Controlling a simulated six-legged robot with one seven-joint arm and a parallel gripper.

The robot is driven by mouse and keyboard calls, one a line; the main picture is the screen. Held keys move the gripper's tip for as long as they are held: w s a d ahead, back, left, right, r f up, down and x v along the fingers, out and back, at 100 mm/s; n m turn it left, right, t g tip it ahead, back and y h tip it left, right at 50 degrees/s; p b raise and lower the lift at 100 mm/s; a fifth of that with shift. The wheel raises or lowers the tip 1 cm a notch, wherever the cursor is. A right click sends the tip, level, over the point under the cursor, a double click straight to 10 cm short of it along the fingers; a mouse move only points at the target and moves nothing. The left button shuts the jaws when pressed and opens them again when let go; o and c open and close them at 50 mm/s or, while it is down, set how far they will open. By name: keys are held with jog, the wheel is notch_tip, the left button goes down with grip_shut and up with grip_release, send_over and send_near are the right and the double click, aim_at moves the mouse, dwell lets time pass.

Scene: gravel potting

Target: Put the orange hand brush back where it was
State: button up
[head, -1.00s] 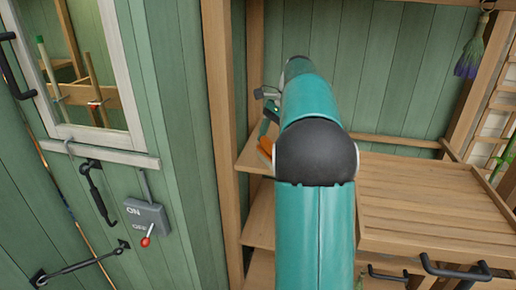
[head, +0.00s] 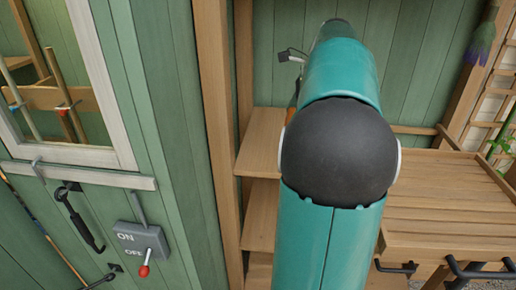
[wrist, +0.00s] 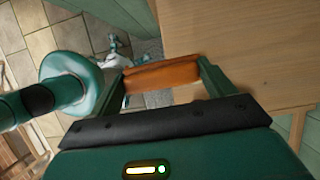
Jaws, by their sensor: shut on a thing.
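The orange hand brush (wrist: 162,75) lies crosswise between the two fingers of my gripper (wrist: 164,83) in the wrist view. The gripper is shut on it, and its ends meet the fingers. Bristles cannot be made out. In the head view only a thin orange sliver of the brush (head: 292,103) shows at the left of my teal arm, above the shelf level. Whether brush and board touch, I cannot tell.
Lower shelves (head: 261,205) stand under the board, beside a wooden post (head: 217,130). A slatted bench (head: 445,195) is on the right. A green wall with a window and a switch box (head: 142,243) is on the left. Paving (wrist: 60,45) shows below.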

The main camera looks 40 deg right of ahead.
jog(key=w+d+f, duration=0.1)
jog(key=w+f, duration=0.3)
jog(key=w+d+f, duration=0.1)
jog(key=w+f, duration=0.3)
jog(key=w, duration=0.1)
jog(key=w+d+f, duration=0.1)
jog(key=w+f, duration=0.3)
jog(key=shift+w+d, duration=0.25)
jog(key=shift+w, duration=0.05)
jog(key=shift+f, duration=0.45)
jog(key=shift+s+f, duration=0.1)
jog(key=o, duration=0.9)
jog(key=v, duration=1.2)
